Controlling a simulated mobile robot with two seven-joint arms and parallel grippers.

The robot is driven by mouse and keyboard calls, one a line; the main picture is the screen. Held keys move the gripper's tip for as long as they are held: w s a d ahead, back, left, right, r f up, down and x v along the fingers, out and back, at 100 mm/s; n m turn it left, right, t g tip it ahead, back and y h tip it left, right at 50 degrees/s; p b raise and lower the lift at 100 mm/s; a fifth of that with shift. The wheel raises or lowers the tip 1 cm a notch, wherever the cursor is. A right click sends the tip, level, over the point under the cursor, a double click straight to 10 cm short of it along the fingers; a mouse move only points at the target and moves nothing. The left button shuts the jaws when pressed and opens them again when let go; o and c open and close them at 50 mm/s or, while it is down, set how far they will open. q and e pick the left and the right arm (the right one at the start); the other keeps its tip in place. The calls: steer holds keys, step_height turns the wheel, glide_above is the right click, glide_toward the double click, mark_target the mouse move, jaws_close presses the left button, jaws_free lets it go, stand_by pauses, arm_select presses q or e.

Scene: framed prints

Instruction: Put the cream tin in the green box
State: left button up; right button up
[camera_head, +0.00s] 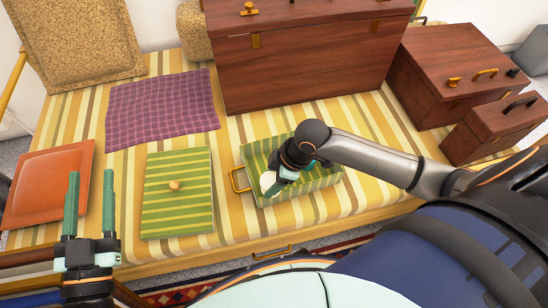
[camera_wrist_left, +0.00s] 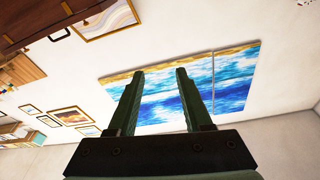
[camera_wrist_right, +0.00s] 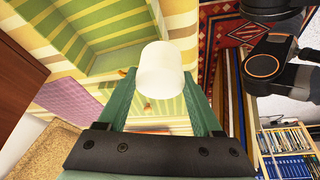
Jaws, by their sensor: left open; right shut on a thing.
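The green striped box (camera_head: 318,184) stands open on the striped bed cover, with a brass handle on its left end. Its striped lid (camera_head: 177,208) with a round knob lies flat to the left. My right gripper (camera_head: 276,180) is over the left part of the box, shut on the cream tin (camera_head: 267,182). The tin also shows between its fingers in the right wrist view (camera_wrist_right: 160,70). I cannot tell whether the tin touches the box floor. My left gripper (camera_head: 90,178) is open and empty at the lower left, apart from the box.
A large wooden chest (camera_head: 310,65) stands behind the box, and smaller wooden cases (camera_head: 455,75) stand at the right. A purple checked cloth (camera_head: 165,108) lies behind the lid. An orange cushion (camera_head: 45,185) lies at the left.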

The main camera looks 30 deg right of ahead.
steer(key=w+d+f+b, duration=0.1)
steer(key=w+f, duration=0.1)
steer(key=w+d+f+b, duration=0.1)
steer(key=w+f+b, duration=0.1)
steer(key=w+f, duration=0.1)
steer(key=w+d+f+b, duration=0.2)
steer(key=w, duration=0.1)
steer(key=shift+d+f, duration=0.1)
steer(key=shift+f, duration=0.05)
steer(key=shift+w+d+f, duration=0.15)
steer(key=shift+w+f, duration=0.1)
steer(key=shift+w, duration=0.05)
step_height(320, 180, down, 3)
steer(key=shift+w+d+f+b, duration=0.1)
steer(key=shift+f+b, duration=0.1)
steer(key=shift+b, duration=1.05)
arm_select(q)
steer(key=s+d+r+m+t+h, duration=0.2)
steer(key=s+r+m+h, duration=0.4)
steer(key=s+r+h, duration=0.1)
steer(key=shift+r+t+h, duration=0.4)
steer(key=shift+r+h, duration=0.35)
steer(key=shift+h, duration=0.35)
